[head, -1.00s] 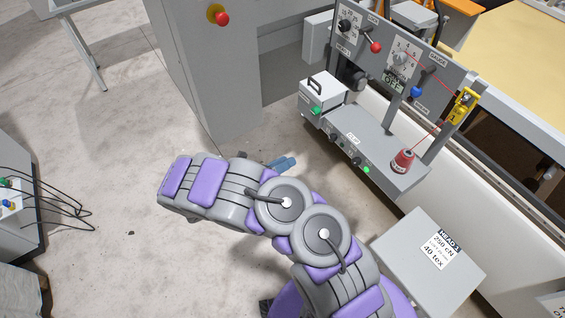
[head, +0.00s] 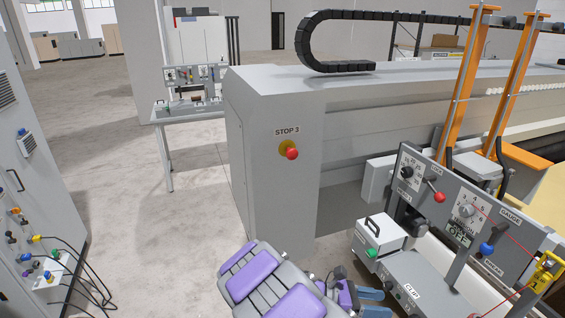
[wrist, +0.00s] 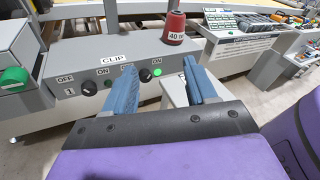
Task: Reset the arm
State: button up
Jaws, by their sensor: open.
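My arm, grey with purple pads, enters at the bottom of the head view. My gripper (head: 372,303) has blue fingers, partly cut off by the lower edge, left of the grey CLIP box (head: 405,290). In the wrist view my gripper (wrist: 160,84) is open, its two blue fingers apart with nothing between them. The CLIP box (wrist: 112,68) lies beyond the fingers there, with black knobs and a lit green lamp. I cannot tell whether the fingers touch it.
A panel with dials (head: 462,212) and a red-knobbed lever stands at right. A grey cabinet with a red STOP 3 button (head: 291,153) stands behind my arm. Open floor (head: 140,230) lies left.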

jog(key=s+d+r+m+g+y+b, duration=0.1)
jog(key=s+r+m+g+y+b, duration=0.1)
jog(key=s+m+y, duration=0.35)
jog(key=s+d+r+m+g+y+b, duration=0.1)
jog(key=s+r+m+g+y, duration=0.15)
jog(key=s+m, duration=0.6)
jog(key=s+a+f+m+t+y+b, duration=0.1)
jog(key=s+a+m+t+y+b, duration=0.3)
jog(key=s+a, duration=0.7)
jog(key=s+m+y, duration=0.2)
jog(key=s+y, duration=0.1)
jog(key=y, duration=0.1)
jog(key=shift+a+y, duration=0.15)
jog(key=shift+y, duration=0.15)
jog(key=shift+f+t, duration=0.1)
jog(key=shift+t, duration=0.15)
